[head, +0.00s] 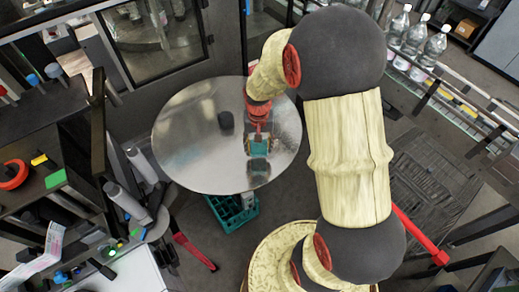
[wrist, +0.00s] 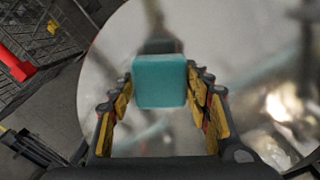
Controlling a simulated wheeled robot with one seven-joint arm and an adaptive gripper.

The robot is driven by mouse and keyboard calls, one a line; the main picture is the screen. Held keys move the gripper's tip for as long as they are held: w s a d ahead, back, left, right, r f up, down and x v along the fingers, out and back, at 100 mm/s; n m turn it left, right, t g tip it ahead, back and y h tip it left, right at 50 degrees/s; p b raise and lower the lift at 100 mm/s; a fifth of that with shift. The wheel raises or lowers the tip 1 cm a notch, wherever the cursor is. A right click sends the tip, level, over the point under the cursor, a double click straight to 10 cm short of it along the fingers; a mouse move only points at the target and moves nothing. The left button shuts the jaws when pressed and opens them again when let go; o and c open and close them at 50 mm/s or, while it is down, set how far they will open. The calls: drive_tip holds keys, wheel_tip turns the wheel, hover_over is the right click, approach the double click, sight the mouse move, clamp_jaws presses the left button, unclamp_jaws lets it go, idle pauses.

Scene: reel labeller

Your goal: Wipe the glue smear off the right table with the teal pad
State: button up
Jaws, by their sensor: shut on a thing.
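The teal pad (head: 259,147) is between the fingers of my gripper (head: 258,143), over the right part of the round shiny metal table (head: 190,165). In the wrist view the pad (wrist: 160,84) fills the space between the yellow-and-black fingers of my gripper (wrist: 160,90), which is shut on it. A dark patch shows just beyond the pad; I cannot tell if it is part of the pad, a shadow or a reflection. I cannot tell whether the pad touches the table. I cannot make out the glue smear among the reflections on the tabletop.
A teal crate (head: 238,212) stands on the floor below the table's near edge. A bench with tools (head: 30,170) is at the left. Bottles (head: 415,38) line a conveyor at upper right.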

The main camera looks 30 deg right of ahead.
sight(259, 145)
drive_tip(key=shift+r+p, duration=0.85)
drive_tip(key=shift+r, duration=0.75)
